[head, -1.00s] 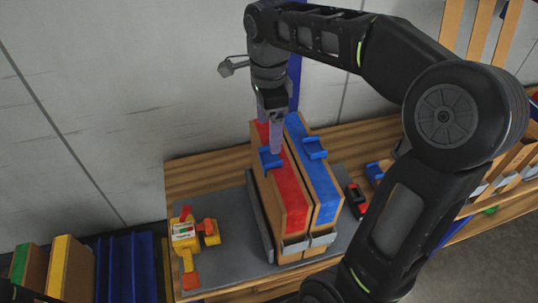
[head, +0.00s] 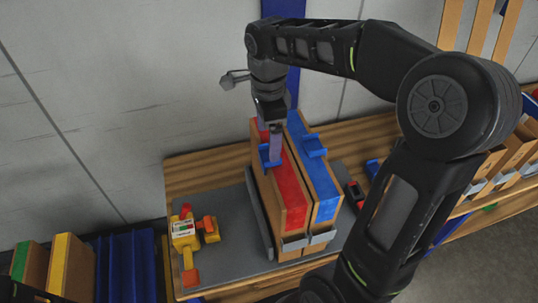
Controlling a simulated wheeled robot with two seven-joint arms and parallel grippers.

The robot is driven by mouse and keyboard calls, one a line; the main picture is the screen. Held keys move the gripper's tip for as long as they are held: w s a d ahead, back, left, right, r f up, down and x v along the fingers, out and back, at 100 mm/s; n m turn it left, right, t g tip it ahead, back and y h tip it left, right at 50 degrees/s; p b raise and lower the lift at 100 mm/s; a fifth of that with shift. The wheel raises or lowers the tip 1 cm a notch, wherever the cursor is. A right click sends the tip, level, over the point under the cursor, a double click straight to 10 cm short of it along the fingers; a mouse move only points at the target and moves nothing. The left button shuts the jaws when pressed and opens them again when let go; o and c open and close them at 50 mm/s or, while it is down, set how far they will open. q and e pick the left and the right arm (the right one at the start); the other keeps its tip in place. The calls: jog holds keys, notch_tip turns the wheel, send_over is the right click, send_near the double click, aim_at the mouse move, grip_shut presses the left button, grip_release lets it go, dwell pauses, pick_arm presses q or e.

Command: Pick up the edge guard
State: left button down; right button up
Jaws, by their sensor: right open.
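A blue edge guard (head: 265,162) sits over the top of the upright panel with the red face (head: 287,190). A second blue edge guard (head: 314,148) sits on the neighbouring panel with the blue face (head: 318,179). My right gripper (head: 275,150) points down with open fingers at the edge guard on the red panel. The fingers overlap part of that guard in the picture, and I cannot tell whether they touch it. My left gripper is not in view.
The panels stand in a grey rack (head: 259,216) on a wooden table (head: 200,165). A yellow and orange tool (head: 185,232) lies at left, and a red and black item (head: 355,194) lies at right. A grey wall (head: 110,120) is behind.

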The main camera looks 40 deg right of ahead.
notch_tip(320, 180, down, 4)
jog(key=shift+d+f+p, duration=0.1)
jog(key=shift+f+p, duration=0.1)
jog(key=shift+p, duration=0.15)
dwell(0.4)
jog(key=c, duration=1.4)
jog(key=shift+c, duration=0.2)
jog(key=shift+r, duration=0.1)
notch_tip(320, 180, up, 10)
jog(key=b, duration=0.1)
